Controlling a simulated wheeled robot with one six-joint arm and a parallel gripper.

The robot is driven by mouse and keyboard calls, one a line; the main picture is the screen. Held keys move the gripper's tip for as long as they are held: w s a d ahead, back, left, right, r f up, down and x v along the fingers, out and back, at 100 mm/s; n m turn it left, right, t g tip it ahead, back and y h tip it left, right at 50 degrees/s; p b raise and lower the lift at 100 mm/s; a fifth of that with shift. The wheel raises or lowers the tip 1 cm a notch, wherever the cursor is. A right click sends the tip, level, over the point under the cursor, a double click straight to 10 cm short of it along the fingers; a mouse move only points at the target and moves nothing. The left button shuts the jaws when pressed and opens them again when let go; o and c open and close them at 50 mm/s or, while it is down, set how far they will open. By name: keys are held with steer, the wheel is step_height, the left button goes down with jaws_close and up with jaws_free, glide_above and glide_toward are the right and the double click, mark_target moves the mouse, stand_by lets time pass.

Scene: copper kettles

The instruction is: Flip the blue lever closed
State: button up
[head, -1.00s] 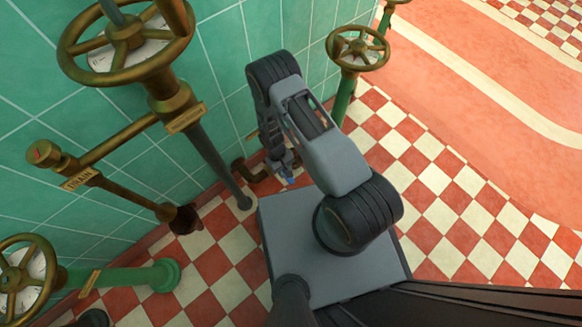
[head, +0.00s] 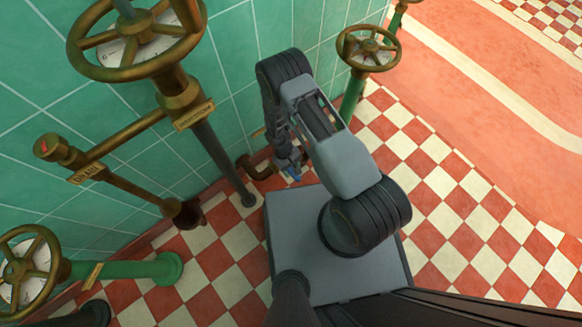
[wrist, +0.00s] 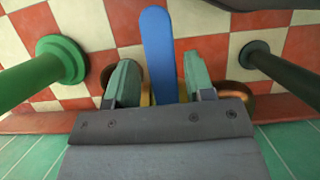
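The blue lever (wrist: 158,45) shows in the wrist view as a long flat bar with a rounded end, running up the picture from between my gripper's fingers. My gripper (wrist: 160,80) is open, with one green-grey finger on each side of the lever. The lever's base is hidden behind the gripper body. In the head view only a small bit of blue (head: 294,173) shows beside my gripper (head: 287,158), low near the wall.
A green pipe (wrist: 62,62) and a dark pipe (wrist: 258,58) stand on either side of my gripper. In the head view, a large brass handwheel (head: 84,59), a brass drain pipe (head: 130,193) and a smaller handwheel (head: 345,50) line the tiled wall. Checkered floor lies open at right.

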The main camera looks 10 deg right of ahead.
steer(key=shift+o, duration=0.4)
steer(key=shift+w+a+r, duration=0.1)
steer(key=shift+r, duration=0.05)
steer(key=p+v, duration=0.4)
steer(key=v, duration=0.9)
steer(key=shift+r+p, duration=0.25)
steer(key=shift+p, duration=0.1)
steer(key=shift+a, duration=0.1)
steer(key=w+d+r+m+t+y+p, duration=0.15)
steer(key=r+p, duration=0.55)
steer(key=r, duration=1.1)
steer(key=w+d+r+m+t+p, duration=0.2)
steer(key=r+p, duration=0.5)
steer(key=r, duration=1.1)
steer(key=s+d+r+t+p, duration=0.1)
steer(key=s+d+r+p, duration=0.2)
steer(key=r, duration=0.8)
steer(key=s+d+r+m+t+p, duration=0.1)
steer(key=s+d+r+p, duration=0.2)
steer(key=r, duration=0.8)
steer(key=s+d+r+m+t+p, duration=0.1)
steer(key=s+d+r+t+p, duration=0.1)
steer(key=s+r+p, duration=0.4)
step_height(320, 180, up, 5)
steer(key=p, duration=0.4)
steer(key=shift+d+y, duration=0.35)
steer(key=shift+d, duration=0.05)
